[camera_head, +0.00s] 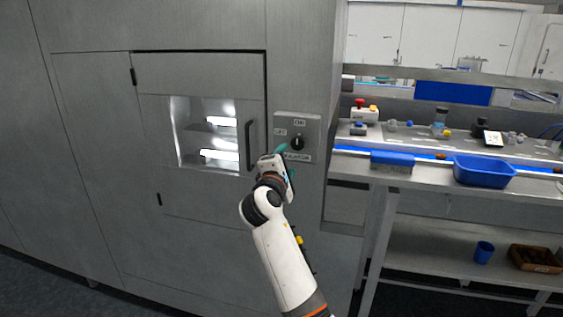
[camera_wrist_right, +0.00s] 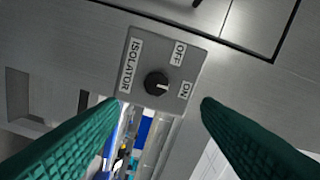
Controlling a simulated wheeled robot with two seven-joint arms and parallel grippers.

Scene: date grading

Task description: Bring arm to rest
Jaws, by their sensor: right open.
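My right gripper (camera_head: 282,150) is raised in front of the grey cabinet, close to the isolator switch plate (camera_head: 312,122). In the right wrist view its two green ribbed fingers (camera_wrist_right: 160,102) are spread wide with nothing between them. The black rotary knob (camera_wrist_right: 157,83) shows beyond the fingertips, apart from them. Its white mark points roughly toward the ON label. In the head view the knob (camera_head: 297,143) sits just right of the fingertips. My left gripper is not in view.
The cabinet door (camera_head: 205,185) is closed, with a lit window and a vertical handle (camera_head: 250,145) near the gripper. At right a bench carries a blue tray (camera_head: 485,172), a blue block (camera_head: 392,160) and small items. A shelf below holds a blue cup (camera_head: 483,252) and brown box (camera_head: 535,259).

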